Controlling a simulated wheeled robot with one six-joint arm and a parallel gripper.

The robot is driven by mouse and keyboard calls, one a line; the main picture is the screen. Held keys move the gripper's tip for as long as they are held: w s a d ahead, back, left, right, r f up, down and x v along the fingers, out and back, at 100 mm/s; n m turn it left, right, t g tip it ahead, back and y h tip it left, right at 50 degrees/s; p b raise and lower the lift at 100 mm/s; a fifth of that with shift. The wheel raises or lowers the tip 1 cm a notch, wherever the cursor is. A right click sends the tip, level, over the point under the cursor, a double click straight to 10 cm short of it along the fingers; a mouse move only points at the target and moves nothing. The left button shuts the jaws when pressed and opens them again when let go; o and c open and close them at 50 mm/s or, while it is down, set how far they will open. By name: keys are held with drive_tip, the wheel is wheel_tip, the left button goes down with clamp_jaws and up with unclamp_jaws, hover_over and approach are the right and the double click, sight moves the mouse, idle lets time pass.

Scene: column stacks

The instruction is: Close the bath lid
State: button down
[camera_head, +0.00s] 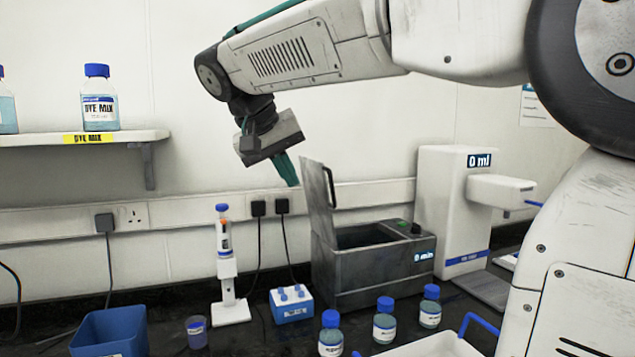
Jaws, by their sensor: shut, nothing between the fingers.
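The bath (383,271) is a grey metal box on the dark bench, with a small display reading "0 min" or similar on its front right. Its lid (317,198) stands open, nearly upright at the bath's left edge, with a dark handle on its right face. The opening on top is uncovered. My gripper (290,178) hangs just left of and above the lid's upper edge, pointing down and to the right. Its green fingers are together with nothing between them. I cannot tell whether the fingertips touch the lid.
A pipette on a white stand (226,270) and a blue-white block (291,304) stand left of the bath. Blue-capped bottles (385,321) stand in front. A white dispenser (449,205) is close on the right. A blue bin (112,332) is at lower left.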

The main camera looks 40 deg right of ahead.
sight(320, 180)
drive_tip(key=w+r+m+h, duration=0.1)
drive_tip(key=w+r+m, duration=0.15)
drive_tip(key=w, duration=0.25)
drive_tip(key=shift+n, duration=0.45)
drive_tip(key=shift+s+d+f, duration=0.15)
drive_tip(key=shift+d+f, duration=0.85)
drive_tip(key=shift+d, duration=0.7)
drive_tip(key=shift+s+d+f, duration=0.1)
drive_tip(key=shift+d+f, duration=0.85)
drive_tip(key=shift+d, duration=0.75)
drive_tip(key=shift+s+d+f, duration=0.15)
drive_tip(key=shift+d+f, duration=0.85)
drive_tip(key=shift+d, duration=0.7)
drive_tip(key=shift+d, duration=0.1)
